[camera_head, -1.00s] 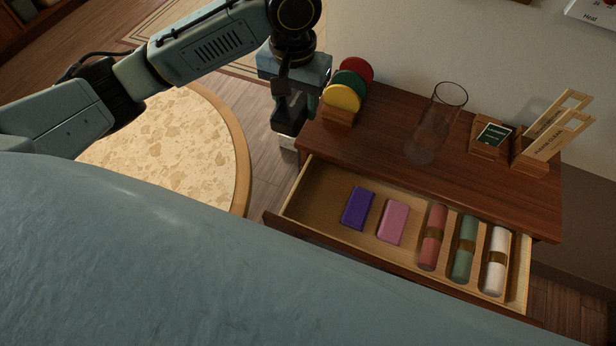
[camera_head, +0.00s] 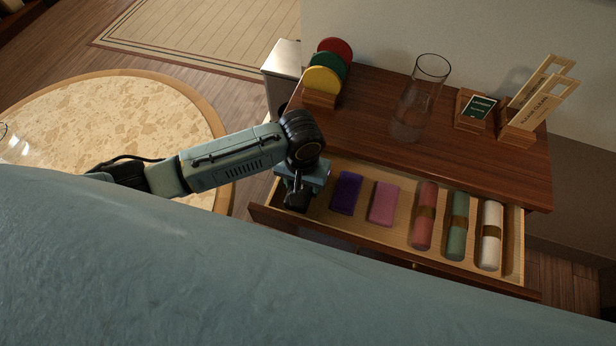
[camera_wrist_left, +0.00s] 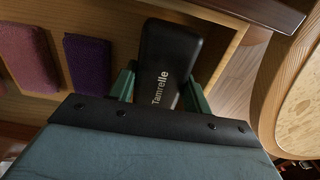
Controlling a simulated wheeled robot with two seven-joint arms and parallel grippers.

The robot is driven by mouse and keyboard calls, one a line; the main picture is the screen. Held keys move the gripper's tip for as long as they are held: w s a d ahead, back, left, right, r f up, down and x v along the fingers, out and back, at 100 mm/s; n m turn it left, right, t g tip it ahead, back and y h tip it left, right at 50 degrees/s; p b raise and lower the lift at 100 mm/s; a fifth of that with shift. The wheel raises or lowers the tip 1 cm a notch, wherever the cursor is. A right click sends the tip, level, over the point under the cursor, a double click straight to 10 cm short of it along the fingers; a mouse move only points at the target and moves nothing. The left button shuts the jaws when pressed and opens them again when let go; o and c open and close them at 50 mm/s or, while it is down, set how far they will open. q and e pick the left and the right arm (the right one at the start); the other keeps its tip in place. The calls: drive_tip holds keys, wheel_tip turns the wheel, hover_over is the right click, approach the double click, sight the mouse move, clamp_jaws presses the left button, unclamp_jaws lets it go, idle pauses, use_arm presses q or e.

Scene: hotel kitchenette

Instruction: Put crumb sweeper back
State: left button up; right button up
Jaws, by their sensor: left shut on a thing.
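The crumb sweeper appears to be the black block with white "Tamrelle" lettering (camera_wrist_left: 165,58) in the left wrist view. My left gripper (camera_wrist_left: 158,80) is shut on it, with a green finger on either side. In the head view, my left gripper (camera_head: 297,190) is at the left end of the open drawer (camera_head: 402,255), beside the purple block (camera_head: 347,192). The sweeper shows there only as a dark shape below the gripper. I cannot tell whether it touches the drawer floor. My right gripper is not in view.
The drawer also holds a pink block (camera_head: 384,204) and red (camera_head: 424,215), green (camera_head: 456,226) and white (camera_head: 490,235) rolls. On the cabinet top (camera_head: 375,125) stand coloured discs (camera_head: 322,80), a clear glass (camera_head: 417,100) and wooden signs (camera_head: 540,95).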

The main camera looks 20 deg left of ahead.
use_arm(q)
drive_tip(key=shift+w+f, duration=0.1)
drive_tip(key=shift+f, duration=0.6)
drive_tip(key=w+b, duration=0.1)
drive_tip(key=w, duration=0.3)
drive_tip(key=shift+f+b, duration=0.3)
drive_tip(key=shift+f, duration=0.35)
drive_tip(key=shift+r, duration=0.1)
drive_tip(key=o, duration=0.9)
drive_tip(key=shift+f, duration=0.2)
drive_tip(key=shift+o, duration=0.2)
drive_tip(key=shift+r, duration=0.1)
